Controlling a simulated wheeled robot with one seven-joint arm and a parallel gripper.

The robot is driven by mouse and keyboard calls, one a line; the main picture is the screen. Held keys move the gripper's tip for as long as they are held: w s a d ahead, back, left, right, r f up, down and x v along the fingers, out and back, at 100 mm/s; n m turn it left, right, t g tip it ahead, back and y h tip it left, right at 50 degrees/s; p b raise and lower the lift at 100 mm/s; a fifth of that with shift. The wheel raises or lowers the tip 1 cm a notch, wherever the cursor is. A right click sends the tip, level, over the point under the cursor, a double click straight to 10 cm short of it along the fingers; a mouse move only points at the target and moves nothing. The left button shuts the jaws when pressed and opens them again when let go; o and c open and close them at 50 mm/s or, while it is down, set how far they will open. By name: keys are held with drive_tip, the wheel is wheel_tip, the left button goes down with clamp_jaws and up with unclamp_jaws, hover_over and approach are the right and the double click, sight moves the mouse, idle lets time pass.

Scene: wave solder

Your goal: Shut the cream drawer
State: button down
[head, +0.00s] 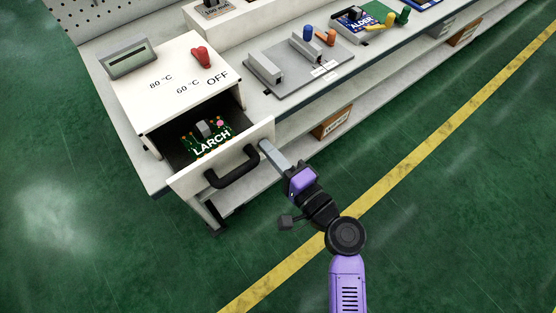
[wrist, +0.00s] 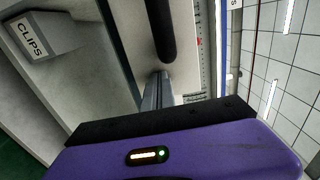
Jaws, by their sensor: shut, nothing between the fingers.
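The cream drawer (head: 259,136) is pulled out of the cream cabinet (head: 150,110) at the left end of the bench. A green circuit board labelled LARCH (head: 212,143) lies inside it. A black bar handle (head: 236,172) is on the drawer's front; a black bar also shows in the wrist view (wrist: 161,30). My gripper (head: 264,145) is shut and empty. Its fingertips are at the right end of the drawer front, to the right of the handle. I cannot tell whether they touch the front. The fingers also show in the wrist view (wrist: 156,92).
The cabinet top carries a red knob (head: 201,56) near OFF and a grey display (head: 128,58). A grey fixture plate (head: 300,76) stands to the right on the bench. Bins sit on the lower shelf, one labelled CLIPS (wrist: 33,47). The green floor before the bench is clear.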

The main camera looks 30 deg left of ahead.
sight(243, 125)
drive_tip(key=b+x, duration=0.4)
drive_tip(key=x, duration=0.7)
drive_tip(key=shift+w+a, duration=0.15)
drive_tip(key=shift+a, duration=0.15)
drive_tip(key=shift+d, duration=0.1)
